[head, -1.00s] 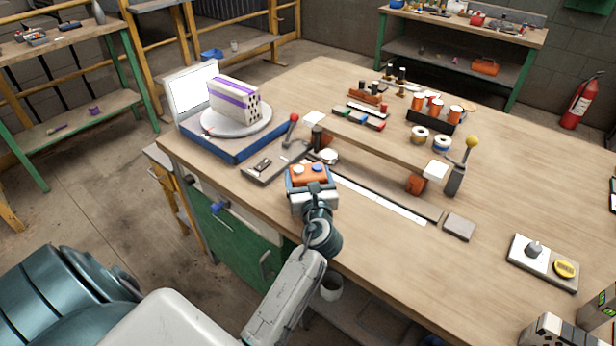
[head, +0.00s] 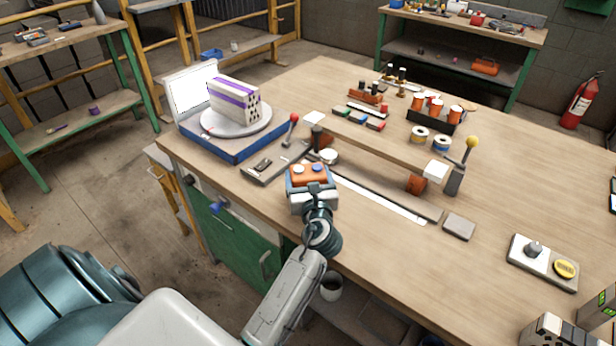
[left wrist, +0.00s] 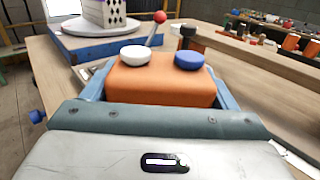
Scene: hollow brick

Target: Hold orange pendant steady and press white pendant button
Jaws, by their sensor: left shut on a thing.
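The orange pendant (head: 306,178) is a block with a white button (head: 296,170) and a blue button (head: 315,168) on its top face. My left gripper (head: 312,188) is shut on it, a finger along each side, above the near edge of the bench. In the left wrist view the orange body (left wrist: 160,82) sits between the blue-grey fingers, with the white button (left wrist: 135,52) at left and the blue button (left wrist: 189,60) at right. Nothing touches either button. My right gripper is not in view.
A turntable on a blue base (head: 245,148) carries the hollow brick (head: 234,99) behind the pendant. A red-knobbed lever (head: 293,118) stands beside it. A beam rig (head: 380,140) with a yellow-knobbed lever (head: 471,142) lies to the right.

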